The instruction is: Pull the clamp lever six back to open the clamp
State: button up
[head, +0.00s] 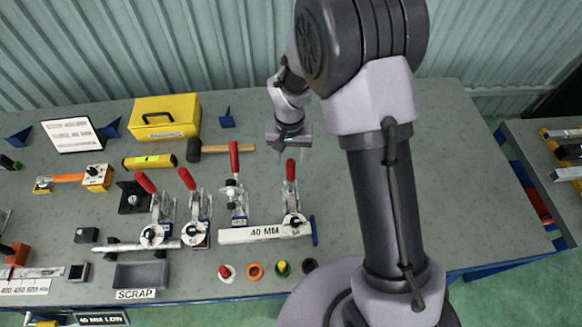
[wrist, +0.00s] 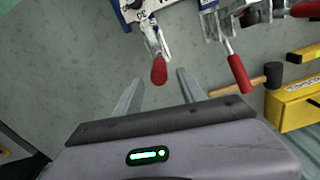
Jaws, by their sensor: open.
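Several toggle clamps with red-handled levers stand on the grey bench. I cannot read a number six on any of them. The rightmost clamp lever (head: 291,171) stands upright, beside a round white dial at the 40 MM bar (head: 250,235). My gripper (head: 292,150) is open and empty just behind and above this lever. In the wrist view, the red grip of the same lever (wrist: 159,70) shows between the open fingers (wrist: 160,80); I cannot tell whether they touch it. The neighbouring lever (wrist: 238,73), also upright in the head view (head: 234,158), lies outside the fingers.
Two more clamps (head: 146,183) (head: 187,180) with tilted red levers stand further left. A hammer (head: 225,149), a yellow box (head: 165,118) and a yellow level (head: 150,161) lie behind. A scrap tray (head: 140,275) and coloured rings are in front. The bench right of my arm is clear.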

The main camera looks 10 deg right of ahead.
aim_at(290, 172)
notch_tip(290, 172, down, 9)
jog(key=shift+d+r+b, duration=0.15)
jog(key=shift+b, duration=0.2)
grip_shut()
dwell(1.3)
